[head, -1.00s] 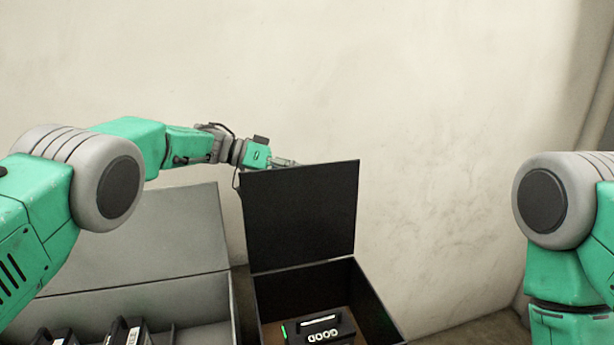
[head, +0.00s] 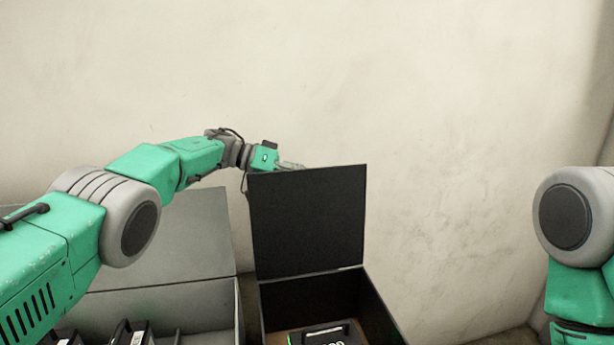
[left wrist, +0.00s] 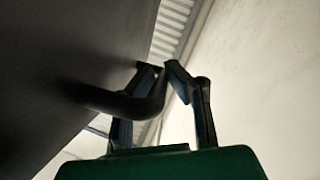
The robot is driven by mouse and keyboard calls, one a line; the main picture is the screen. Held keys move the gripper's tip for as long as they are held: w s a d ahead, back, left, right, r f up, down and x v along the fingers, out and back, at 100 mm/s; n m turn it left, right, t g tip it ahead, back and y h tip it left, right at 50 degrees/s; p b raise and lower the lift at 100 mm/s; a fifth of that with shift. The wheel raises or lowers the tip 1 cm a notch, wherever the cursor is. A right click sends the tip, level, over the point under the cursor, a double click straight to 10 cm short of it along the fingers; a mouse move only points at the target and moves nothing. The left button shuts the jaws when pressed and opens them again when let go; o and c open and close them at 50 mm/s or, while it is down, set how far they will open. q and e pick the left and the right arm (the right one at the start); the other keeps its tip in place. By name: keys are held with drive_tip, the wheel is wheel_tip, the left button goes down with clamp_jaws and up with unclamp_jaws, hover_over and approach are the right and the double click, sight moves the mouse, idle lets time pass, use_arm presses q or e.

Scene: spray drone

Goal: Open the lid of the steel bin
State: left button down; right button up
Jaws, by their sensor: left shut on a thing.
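A dark bin (head: 378,312) stands at the lower middle of the head view. Its dark lid (head: 308,220) is raised and stands about upright on the hinge edge. My left gripper (head: 292,166) is at the lid's top edge, partly hidden behind it. In the left wrist view, its fingers (left wrist: 165,72) are shut on a dark curved handle (left wrist: 135,103) fixed to the lid's dark face (left wrist: 60,60). Only the upper part of my right arm shows, at the right edge; its gripper is out of view.
A black case with a green light (head: 322,335) lies inside the dark bin. A light grey bin (head: 205,300) with its lid (head: 190,235) raised stands to the left, holding black cases (head: 130,332). A bare wall rises behind.

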use_arm(q)
drive_tip(key=c, duration=1.9)
unclamp_jaws()
drive_tip(key=shift+f, duration=0.2)
drive_tip(key=shift+w, duration=0.1)
drive_tip(key=shift+r, duration=0.15)
drive_tip(key=v, duration=1.2)
drive_tip(key=shift+w, duration=0.2)
